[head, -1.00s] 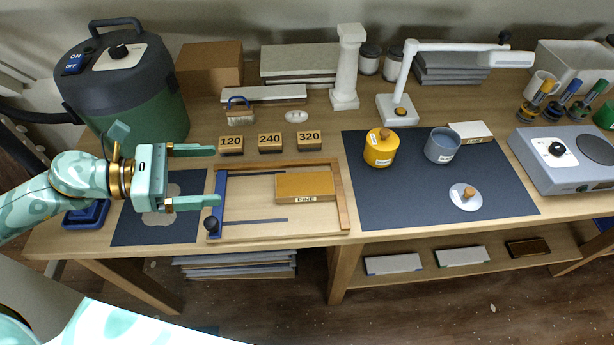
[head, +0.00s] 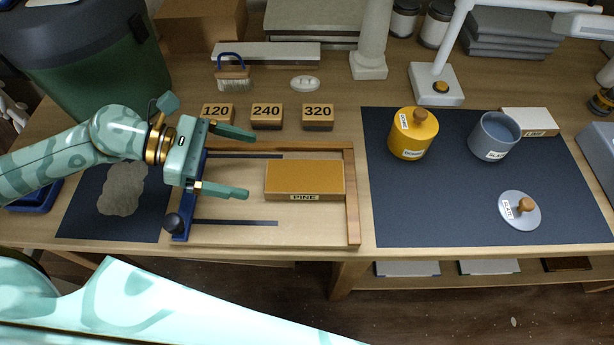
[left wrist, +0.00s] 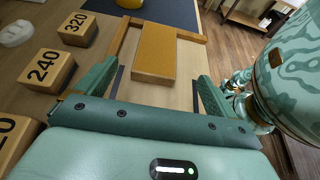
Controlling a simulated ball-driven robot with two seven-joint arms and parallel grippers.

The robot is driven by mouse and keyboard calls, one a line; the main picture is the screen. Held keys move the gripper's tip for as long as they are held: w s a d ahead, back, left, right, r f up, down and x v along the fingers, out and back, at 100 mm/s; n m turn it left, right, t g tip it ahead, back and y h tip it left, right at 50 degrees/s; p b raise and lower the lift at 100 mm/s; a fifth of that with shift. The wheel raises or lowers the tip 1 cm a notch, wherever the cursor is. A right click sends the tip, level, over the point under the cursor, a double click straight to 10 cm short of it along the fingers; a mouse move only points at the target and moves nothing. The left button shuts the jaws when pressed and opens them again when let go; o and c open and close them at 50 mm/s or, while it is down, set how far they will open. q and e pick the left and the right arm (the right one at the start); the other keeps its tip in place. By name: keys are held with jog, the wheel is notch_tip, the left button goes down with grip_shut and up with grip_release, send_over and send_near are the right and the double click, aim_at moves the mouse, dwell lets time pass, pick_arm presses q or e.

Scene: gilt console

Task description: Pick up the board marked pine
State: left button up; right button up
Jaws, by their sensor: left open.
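The board marked pine (head: 304,178) is a tan block with a PINE label on its front edge. It lies flat inside the wooden frame (head: 352,200) with a blue left side, on the bench. My left gripper (head: 252,163) is open and empty, just left of the board, its two fingers pointing toward it. In the left wrist view the board (left wrist: 155,52) lies ahead between the fingertips (left wrist: 154,75), apart from both. The large pale green arm part at the bottom of the head view is mine; my right gripper is not seen.
Blocks marked 120, 240 (head: 266,115) and 320 (head: 318,116) stand behind the frame. A dark mat (head: 450,215) to the right holds a yellow jar (head: 412,140), a grey-blue pot (head: 493,138) and a lid (head: 519,210). A green-bodied machine (head: 105,90) stands at the left.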

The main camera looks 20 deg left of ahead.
aim_at(299, 175)
pick_arm(q)
jog(key=x, duration=0.5)
jog(key=shift+w+d+f, duration=0.1)
jog(key=shift+d, duration=0.1)
jog(key=b+x, duration=0.1)
jog(key=x, duration=0.4)
jog(key=shift+w+f, duration=0.15)
jog(key=shift+f, duration=0.1)
jog(key=c, duration=1.1)
